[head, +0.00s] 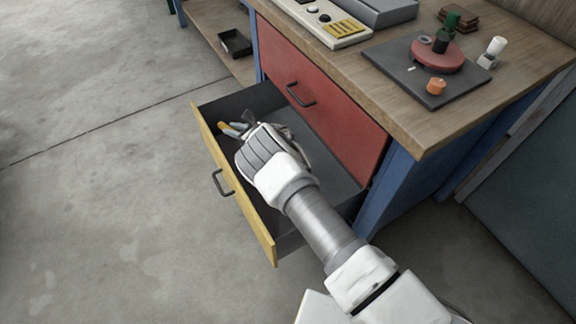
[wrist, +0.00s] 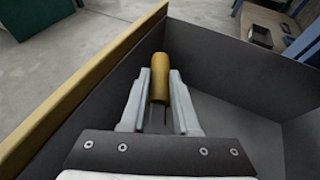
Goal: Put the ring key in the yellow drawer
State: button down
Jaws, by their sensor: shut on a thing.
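My gripper (head: 236,130) is inside the open yellow drawer (head: 238,197), near its far left corner. In the wrist view my gripper (wrist: 160,88) is shut on a yellow cylindrical handle with a thin dark shaft, which I take to be the ring key (wrist: 159,68). Its ring is not visible. In the head view the ring key (head: 223,127) shows only as a small yellow piece at the fingertips. The drawer's yellow front (wrist: 75,85) runs along the left in the wrist view. The grey drawer interior shows no other loose thing, though my arm hides part of it.
A closed red drawer (head: 318,95) is above the yellow one. The wooden bench top (head: 470,118) holds a grey board (head: 385,70) with a red disc (head: 437,57), an orange piece (head: 436,86) and a control panel (head: 325,22). A black tray (head: 236,43) sits on a low shelf.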

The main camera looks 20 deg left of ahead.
jog(key=w+d+f+b, duration=0.2)
jog(key=d+f, duration=0.1)
jog(key=f, duration=0.1)
jog(key=w+d+f+b, duration=0.2)
jog(key=d+f, duration=0.1)
jog(key=f, duration=0.1)
jog(key=w+d+f+b, duration=0.2)
jog(key=d+f, duration=0.1)
jog(key=f, duration=0.1)
jog(key=shift+w+d+f, duration=0.1)
jog(key=shift+w+d, duration=0.1)
jog(key=shift+w, duration=0.05)
jog(key=shift+f+b, duration=1.15)
jog(key=shift+f, duration=0.85)
jog(key=shift+r, duration=0.1)
jog(key=c, duration=1.1)
grip_release()
jog(key=shift+f, duration=0.2)
jog(key=o, duration=0.5)
jog(key=shift+c, duration=0.2)
